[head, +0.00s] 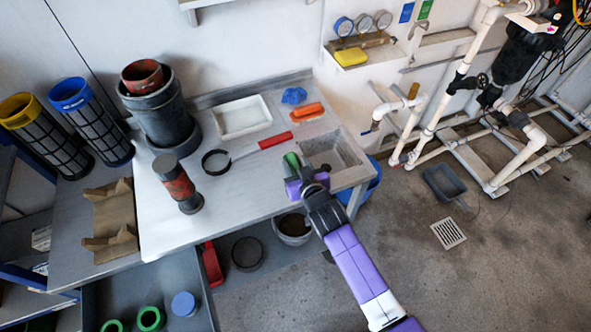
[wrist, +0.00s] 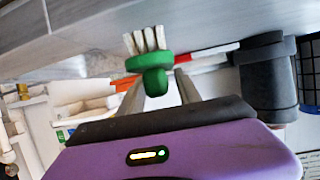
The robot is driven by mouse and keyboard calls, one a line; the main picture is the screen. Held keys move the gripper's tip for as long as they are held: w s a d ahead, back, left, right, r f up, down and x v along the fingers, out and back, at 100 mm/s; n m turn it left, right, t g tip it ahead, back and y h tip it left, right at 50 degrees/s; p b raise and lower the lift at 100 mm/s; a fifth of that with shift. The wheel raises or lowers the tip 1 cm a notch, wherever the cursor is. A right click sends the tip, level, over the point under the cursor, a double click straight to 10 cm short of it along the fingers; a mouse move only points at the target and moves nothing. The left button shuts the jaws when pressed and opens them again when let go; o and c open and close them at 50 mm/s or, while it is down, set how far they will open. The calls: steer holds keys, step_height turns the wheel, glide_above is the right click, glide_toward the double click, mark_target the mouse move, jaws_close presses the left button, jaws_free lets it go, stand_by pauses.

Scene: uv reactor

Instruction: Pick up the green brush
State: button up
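The green brush (head: 291,160) is on the bench top just left of the sink, partly hidden by my gripper (head: 296,176) in the head view. In the wrist view the brush (wrist: 150,64) shows a green body with a rounded handle and pale bristles pointing up in the picture. My gripper (wrist: 160,80) is open, with one grey finger on each side of the brush handle. Gaps show between handle and fingers; I cannot tell whether either finger touches it.
The sink (head: 345,176) is right of the brush. A red-handled tool (head: 275,140), orange brush (head: 307,112), blue cloth (head: 294,95) and white tray (head: 264,101) lie farther back. A red-and-dark cylinder (head: 178,184) stands to the left. Bare bench top (head: 235,205) is at the front.

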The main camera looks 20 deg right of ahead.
steer(key=c, duration=0.7)
jaws_close()
steer(key=shift+r, duration=0.15)
